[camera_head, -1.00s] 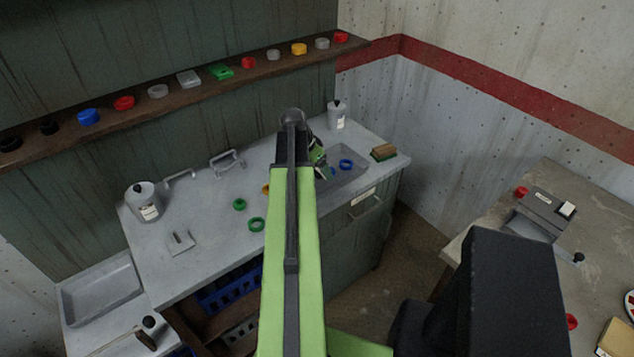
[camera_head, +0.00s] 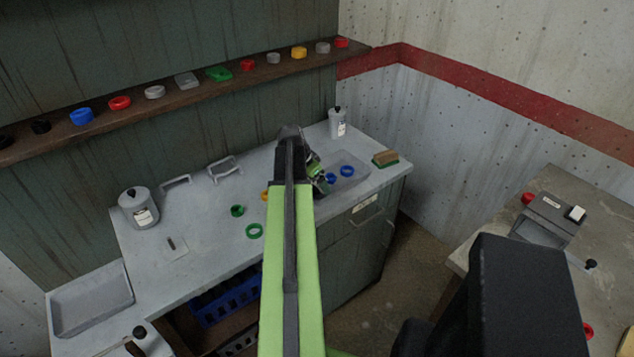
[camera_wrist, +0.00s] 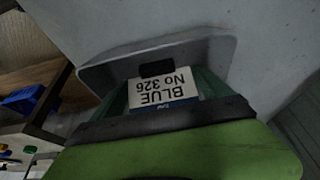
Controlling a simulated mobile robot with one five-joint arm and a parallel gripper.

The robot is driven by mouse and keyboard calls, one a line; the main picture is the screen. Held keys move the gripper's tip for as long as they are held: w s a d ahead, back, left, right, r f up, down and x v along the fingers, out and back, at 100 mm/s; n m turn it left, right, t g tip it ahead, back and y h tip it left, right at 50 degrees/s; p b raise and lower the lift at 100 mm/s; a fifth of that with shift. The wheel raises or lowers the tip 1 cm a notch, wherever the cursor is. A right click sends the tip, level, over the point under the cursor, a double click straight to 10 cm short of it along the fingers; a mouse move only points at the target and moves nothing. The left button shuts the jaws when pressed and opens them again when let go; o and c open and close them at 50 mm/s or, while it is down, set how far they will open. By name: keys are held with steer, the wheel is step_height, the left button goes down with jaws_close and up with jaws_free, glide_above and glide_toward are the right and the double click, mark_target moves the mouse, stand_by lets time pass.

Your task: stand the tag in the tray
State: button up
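The tag (camera_wrist: 163,92) is a white card reading "BLUE No 326", upside down in the wrist view, with a blue strip at its lower edge. It sits between the two fingers of my gripper (camera_wrist: 165,100), which appear shut on it. In the head view my gripper (camera_head: 317,178) is small and partly behind my arm, at the left end of a shallow grey tray (camera_head: 356,160) on the counter. Blue rings (camera_head: 347,171) lie in that tray. In the wrist view a grey rimmed surface (camera_wrist: 205,52) lies just beyond the tag; whether they touch cannot be told.
Green rings (camera_head: 254,231) and a flat plate (camera_head: 176,247) lie on the counter. A canister (camera_head: 139,208) and an empty grey tray (camera_head: 92,300) are at left. A shelf with rings runs behind.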

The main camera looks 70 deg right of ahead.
steer(key=shift+o, duration=0.8)
steer(key=shift+r, duration=0.1)
steer(key=shift+r+p, duration=0.25)
steer(key=shift+p, duration=0.1)
steer(key=p+v, duration=1)
steer(key=v, duration=0.1)
steer(key=shift+a+r+p, duration=0.15)
steer(key=shift+r+p, duration=0.1)
steer(key=shift+p, duration=0.1)
steer(key=shift+w, duration=0.15)
